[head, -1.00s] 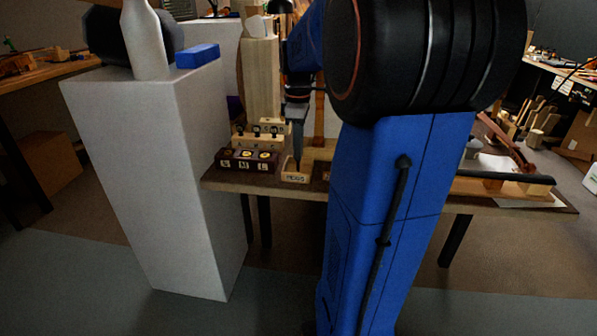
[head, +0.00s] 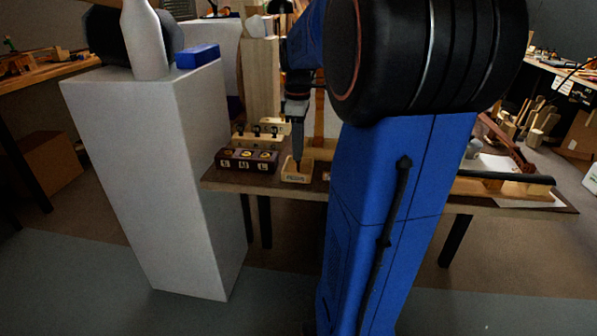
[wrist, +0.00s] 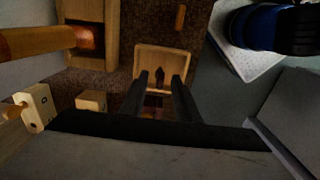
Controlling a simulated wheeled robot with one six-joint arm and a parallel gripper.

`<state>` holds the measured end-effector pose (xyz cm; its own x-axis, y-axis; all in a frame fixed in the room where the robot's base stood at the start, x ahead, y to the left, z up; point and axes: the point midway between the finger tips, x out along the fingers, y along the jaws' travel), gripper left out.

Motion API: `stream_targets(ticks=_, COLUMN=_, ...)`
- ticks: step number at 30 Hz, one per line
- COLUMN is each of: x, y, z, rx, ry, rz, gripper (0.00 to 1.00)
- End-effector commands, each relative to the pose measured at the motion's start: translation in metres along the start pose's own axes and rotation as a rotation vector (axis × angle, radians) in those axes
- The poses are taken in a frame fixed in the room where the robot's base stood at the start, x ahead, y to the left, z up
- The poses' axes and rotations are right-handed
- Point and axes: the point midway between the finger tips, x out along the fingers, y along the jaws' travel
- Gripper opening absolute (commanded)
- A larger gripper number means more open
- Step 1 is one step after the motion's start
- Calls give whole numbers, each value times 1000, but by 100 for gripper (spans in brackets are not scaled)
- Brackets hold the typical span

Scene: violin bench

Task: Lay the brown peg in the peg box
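The peg box (head: 297,178) is a small light wooden tray with lettering on its front, standing near the table's front edge. It also shows in the wrist view (wrist: 174,54). My gripper (head: 297,158) points down over the box, with its tips at or just above the opening. In the wrist view its two dark fingers (wrist: 162,76) stand apart, at the near side of the box. A small dark brown pointed piece, seemingly the brown peg (wrist: 160,74), shows inside the box, narrower than the gap between the fingers. Whether a finger touches it is hidden.
A dark block with S, M, L labels (head: 248,160) stands just left of the box, with a stepped wooden rack (head: 262,131) of dark pegs behind it. A white pedestal (head: 150,170) stands left of the table (head: 225,183). A wooden post (head: 261,80) rises behind the rack.

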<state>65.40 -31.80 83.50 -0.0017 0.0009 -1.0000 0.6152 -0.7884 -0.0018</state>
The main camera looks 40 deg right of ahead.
Motion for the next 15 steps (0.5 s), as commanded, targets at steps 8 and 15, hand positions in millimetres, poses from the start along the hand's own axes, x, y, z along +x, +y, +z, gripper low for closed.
stream_targets(ticks=8, x=-51, y=0, z=0, rx=0, ry=1, rz=4, gripper=29)
stream_targets(ticks=15, x=-100, y=1, z=0, rx=0, ry=1, rz=4, gripper=29)
